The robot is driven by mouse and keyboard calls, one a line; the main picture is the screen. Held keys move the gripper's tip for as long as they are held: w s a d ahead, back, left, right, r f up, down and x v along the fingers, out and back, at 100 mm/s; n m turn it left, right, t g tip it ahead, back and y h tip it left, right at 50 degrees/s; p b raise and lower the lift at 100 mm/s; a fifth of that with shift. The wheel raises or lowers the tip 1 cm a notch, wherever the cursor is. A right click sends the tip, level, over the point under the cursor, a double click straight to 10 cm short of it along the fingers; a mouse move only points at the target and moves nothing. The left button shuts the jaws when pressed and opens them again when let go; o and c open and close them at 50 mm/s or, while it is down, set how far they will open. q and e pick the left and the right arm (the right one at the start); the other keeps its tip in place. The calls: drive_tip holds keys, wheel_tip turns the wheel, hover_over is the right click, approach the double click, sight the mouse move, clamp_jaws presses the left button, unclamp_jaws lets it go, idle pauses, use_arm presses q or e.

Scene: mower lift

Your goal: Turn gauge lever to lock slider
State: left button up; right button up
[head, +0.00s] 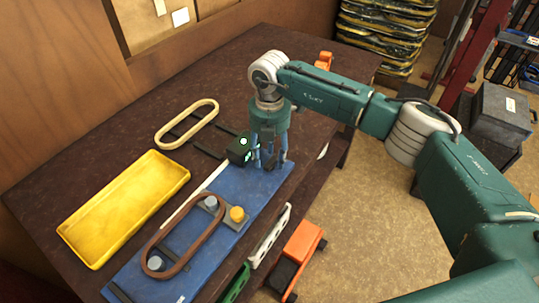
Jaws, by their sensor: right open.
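A blue gauge board (233,190) lies along the front edge of the dark table. A brown belt loop (163,222) lies around grey round pulleys (211,203) on it, with a yellow knob (237,214) beside them. A small black box (240,149) with green lights is at the board's far end. My right gripper (270,164) points down at that end, just right of the box, with its blue fingers spread apart. The gauge lever and slider are not clearly made out; the fingers partly cover that area. My left gripper is out of view.
A yellow tray (125,208) is on the table's left side. Orange and black items (300,247) are beyond the front edge. The table's back middle is clear.

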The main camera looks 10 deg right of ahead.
sight(270, 160)
drive_tip(key=shift+r, duration=0.1)
wheel_tip(270, 160, up, 12)
idle(0.5)
